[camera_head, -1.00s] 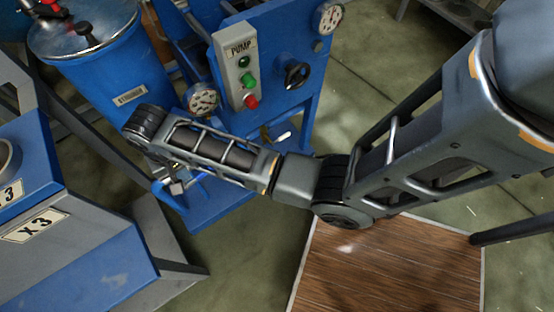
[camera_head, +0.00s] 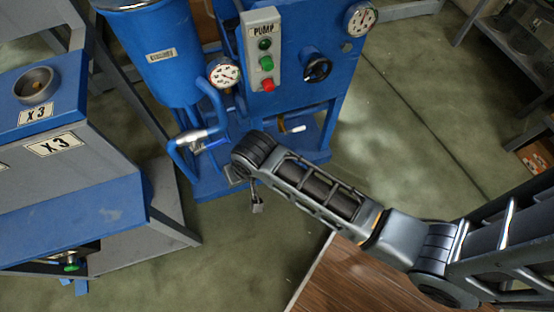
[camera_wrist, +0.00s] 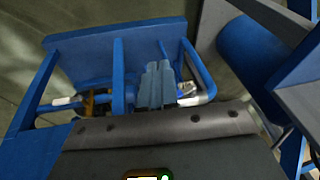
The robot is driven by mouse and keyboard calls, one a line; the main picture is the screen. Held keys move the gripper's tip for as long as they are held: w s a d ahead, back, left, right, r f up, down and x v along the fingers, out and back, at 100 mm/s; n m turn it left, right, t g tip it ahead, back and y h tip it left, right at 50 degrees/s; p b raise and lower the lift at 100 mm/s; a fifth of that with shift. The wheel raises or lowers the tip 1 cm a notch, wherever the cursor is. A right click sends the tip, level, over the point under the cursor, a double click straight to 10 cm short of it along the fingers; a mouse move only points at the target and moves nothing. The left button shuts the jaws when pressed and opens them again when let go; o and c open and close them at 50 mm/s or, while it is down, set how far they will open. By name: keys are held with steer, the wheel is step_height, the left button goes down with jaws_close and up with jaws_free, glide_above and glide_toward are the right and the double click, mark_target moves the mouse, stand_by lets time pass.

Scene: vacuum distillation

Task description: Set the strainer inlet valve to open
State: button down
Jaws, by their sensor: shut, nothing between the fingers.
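The blue pump unit (camera_head: 300,90) stands in the upper middle of the head view. A pipe with a silver fitting and a blue handle (camera_head: 208,144) is low on its left side. A fitting with a yellow part (camera_head: 290,126) is low on its right. I cannot tell which is the strainer inlet valve. My gripper (camera_head: 257,205) hangs below the arm's end, in front of the unit. In the wrist view the fingers (camera_wrist: 155,85) are together and empty. A silver fitting (camera_wrist: 187,92) shows right of them, and a brass-coloured one (camera_wrist: 97,103) left.
A blue cylinder (camera_head: 165,55) stands left of the grey PUMP button box (camera_head: 262,55). Gauges and a black handwheel (camera_head: 316,66) are on the unit. A grey-blue cabinet marked X3 (camera_head: 90,190) is at left. A wooden top (camera_head: 345,285) is at the bottom.

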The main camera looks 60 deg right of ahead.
steer(key=s+r+n+t, duration=0.1)
steer(key=s+r+t, duration=0.1)
steer(key=s, duration=0.7)
steer(key=shift+s+a+r+t, duration=0.15)
steer(key=shift+r+t, duration=0.1)
steer(key=shift+t, duration=0.45)
